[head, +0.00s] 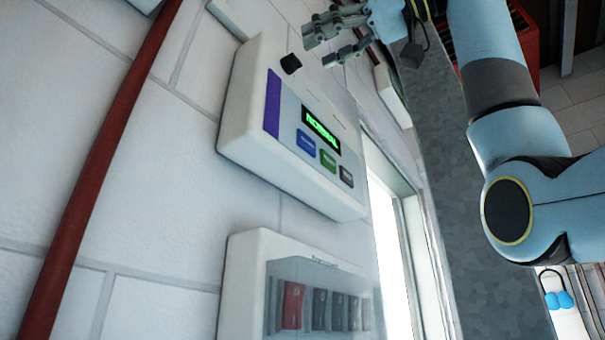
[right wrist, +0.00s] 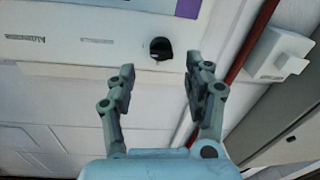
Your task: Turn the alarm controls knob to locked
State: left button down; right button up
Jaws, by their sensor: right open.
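The alarm panel (head: 285,185) is a white box on the tiled wall, tilted in the head view, with a purple stripe and a lit green display. The black alarm controls knob (head: 291,64) sits near its upper end. In the right wrist view the knob (right wrist: 161,48) shows beyond and between my fingertips. My right gripper (head: 332,42) is open and empty, to the right of the knob in the head view and apart from it. It also shows in the right wrist view (right wrist: 160,82). My left gripper is not in view.
A red pipe (head: 100,170) runs down the wall left of the panel. A white breaker box (head: 240,285) with a clear cover is below. A bright opening (head: 391,245) and a grey column (head: 460,200) stand to the right. A white wall box (right wrist: 278,55) shows in the wrist view.

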aim_at(298, 59)
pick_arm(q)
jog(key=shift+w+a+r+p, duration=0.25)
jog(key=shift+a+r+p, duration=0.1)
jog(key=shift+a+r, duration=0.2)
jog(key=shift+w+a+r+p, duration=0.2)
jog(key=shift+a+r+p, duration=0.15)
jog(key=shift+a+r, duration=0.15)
pick_arm(e)
jog(key=x, duration=0.4)
jog(key=shift+w+a, duration=0.1)
jog(key=shift+a, duration=0.25)
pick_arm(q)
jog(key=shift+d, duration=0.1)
pick_arm(e)
jog(key=c, duration=0.4)
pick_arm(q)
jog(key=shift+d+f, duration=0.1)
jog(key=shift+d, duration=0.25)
pick_arm(e)
grip_shut()
